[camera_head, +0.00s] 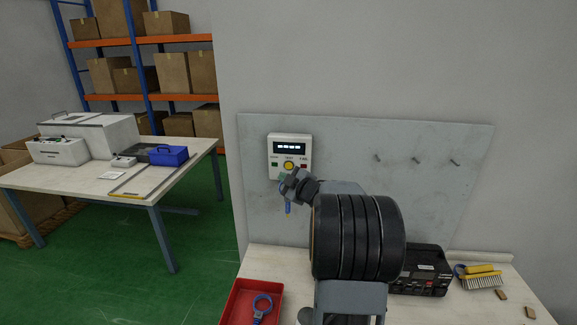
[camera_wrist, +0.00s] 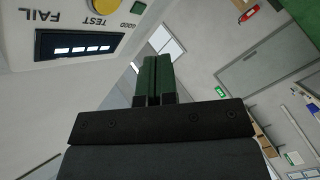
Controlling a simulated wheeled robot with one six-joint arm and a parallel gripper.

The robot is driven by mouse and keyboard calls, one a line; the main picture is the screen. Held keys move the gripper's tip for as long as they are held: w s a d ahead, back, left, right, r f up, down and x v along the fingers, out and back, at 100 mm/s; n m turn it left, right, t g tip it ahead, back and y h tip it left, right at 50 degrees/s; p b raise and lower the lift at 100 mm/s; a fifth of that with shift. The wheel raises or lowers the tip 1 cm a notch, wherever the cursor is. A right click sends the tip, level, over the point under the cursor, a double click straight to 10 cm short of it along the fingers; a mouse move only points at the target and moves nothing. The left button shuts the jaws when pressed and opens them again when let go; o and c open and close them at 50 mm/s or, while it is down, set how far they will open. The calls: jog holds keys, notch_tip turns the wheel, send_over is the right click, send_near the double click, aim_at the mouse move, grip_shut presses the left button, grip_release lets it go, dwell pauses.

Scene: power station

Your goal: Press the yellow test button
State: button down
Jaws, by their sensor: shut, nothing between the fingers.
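The yellow test button (camera_head: 289,165) sits at the lower middle of a white tester box (camera_head: 273,146) on the grey wall panel. A green button (camera_head: 275,165) is left of it and a red one (camera_head: 304,166) right. In the wrist view the yellow button (camera_wrist: 103,5) is cut off by the top edge, beside its TEST label and the lit display (camera_wrist: 80,46). My gripper (camera_head: 284,177) is just below the button in the head view, in front of the tester's lower edge. Its green fingers (camera_wrist: 157,62) are together and empty. Whether they touch the tester cannot be told.
A blue item (camera_head: 288,208) hangs below the tester. Bare pegs (camera_head: 416,160) are on the panel's right. The bench below holds a red tray (camera_head: 228,304), a black device (camera_head: 424,284) and a brush (camera_head: 482,281). A second table (camera_head: 90,184) stands left.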

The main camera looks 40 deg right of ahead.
jog(key=shift+w+d+p, duration=0.65)
jog(key=shift+w+d, duration=1.05)
jog(key=shift+w, duration=0.1)
jog(key=shift+w+d, duration=0.15)
dwell(0.9)
jog(key=shift+w+d, duration=0.15)
jog(key=shift+d, duration=0.05)
jog(key=shift+w+d, duration=0.2)
jog(key=shift+w, duration=0.05)
dwell(0.9)
jog(key=shift+s+a, duration=0.1)
jog(key=shift+s, duration=0.05)
jog(key=shift+s+a, duration=0.4)
jog(key=shift+a, duration=0.05)
dwell(0.4)
jog(key=shift+s+a+b, duration=1.05)
jog(key=shift+s+a, duration=0.65)
jog(key=shift+s, duration=0.1)
